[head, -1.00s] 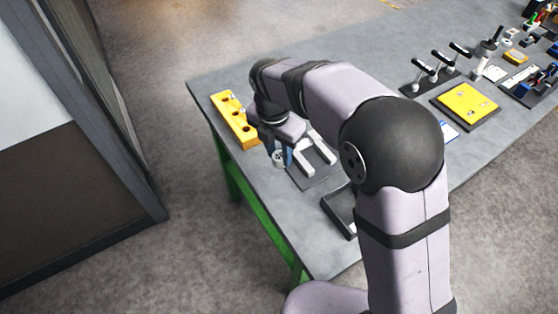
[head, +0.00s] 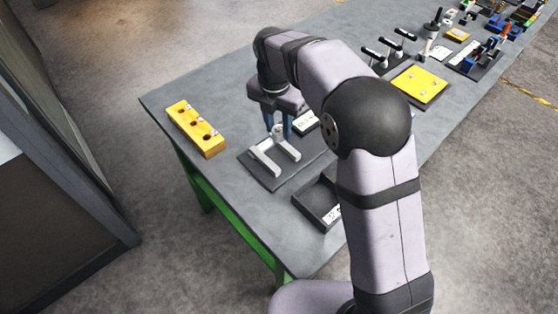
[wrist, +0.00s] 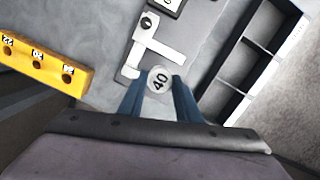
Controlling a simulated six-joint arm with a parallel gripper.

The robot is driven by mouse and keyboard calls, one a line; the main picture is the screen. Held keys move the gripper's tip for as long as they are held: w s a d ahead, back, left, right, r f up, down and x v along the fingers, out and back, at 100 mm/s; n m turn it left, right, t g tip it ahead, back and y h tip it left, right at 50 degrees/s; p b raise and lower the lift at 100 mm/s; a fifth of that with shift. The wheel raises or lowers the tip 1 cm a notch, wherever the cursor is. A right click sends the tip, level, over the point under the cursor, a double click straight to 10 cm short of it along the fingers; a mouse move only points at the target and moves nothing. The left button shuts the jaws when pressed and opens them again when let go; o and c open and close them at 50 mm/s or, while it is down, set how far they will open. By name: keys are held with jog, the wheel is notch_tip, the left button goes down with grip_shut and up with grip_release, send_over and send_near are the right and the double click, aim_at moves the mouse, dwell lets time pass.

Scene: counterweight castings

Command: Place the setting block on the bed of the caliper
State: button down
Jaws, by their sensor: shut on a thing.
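The setting block (wrist: 159,79) is a pale round piece marked 40, held between the blue fingers of my gripper (wrist: 160,92). In the head view the block (head: 278,131) shows below the fingers of my gripper (head: 279,128), at the far side of the caliper. I cannot tell whether the block touches the bed.
A yellow rack (head: 188,122) with dark holes stands left of the caliper. A black divided tray (head: 305,206) is at the near right. A small labelled box (head: 306,122) sits behind the caliper. A yellow plate (head: 420,85) and several tools lie farther right.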

jog(key=shift+s+d+n, duration=0.1)
jog(key=shift+s+n, duration=0.05)
jog(key=shift+n, duration=0.25)
jog(key=shift+f+p, duration=1.5)
jog(key=shift+f, duration=3.55)
jog(key=shift+f, duration=0.15)
jog(key=c, duration=1.6)
grip_release()
jog(key=shift+o, duration=0.2)
jog(key=r+b, duration=0.1)
jog(key=r, duration=0.3)
jog(key=s+r+b, duration=0.1)
jog(key=r, duration=0.7)
jog(key=shift+s+a+r+b, duration=0.2)
jog(key=shift+a+b, duration=0.1)
jog(key=shift+b, duration=0.1)
